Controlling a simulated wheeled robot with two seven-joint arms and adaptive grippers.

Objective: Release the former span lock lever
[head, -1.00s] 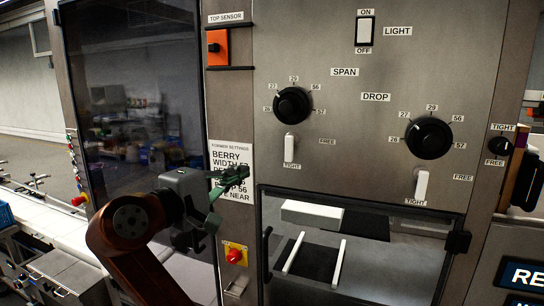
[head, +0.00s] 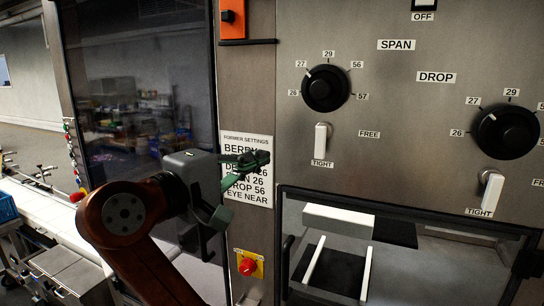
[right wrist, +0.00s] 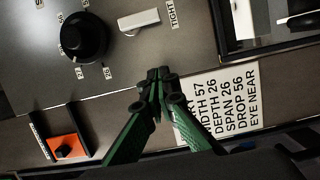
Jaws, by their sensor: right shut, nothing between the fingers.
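The span lock lever (head: 321,139) is a white handle below the black span dial (head: 325,89). It hangs straight down toward the TIGHT label, with FREE to its right. The lever also shows in the right wrist view (right wrist: 139,22), beside the TIGHT label. My right gripper (head: 262,158) has green fingers and is shut and empty. It is in front of the settings sheet, left of and a little below the lever, and apart from it. In the right wrist view, its closed fingertips (right wrist: 157,76) are below the lever. My left gripper is out of view.
The drop dial (head: 507,132) and its white lock lever (head: 491,191) are at the right. The settings sheet (head: 247,195) is behind my gripper. A red button (head: 247,266) is below it. A framed window opening (head: 410,205) lies below the span lever.

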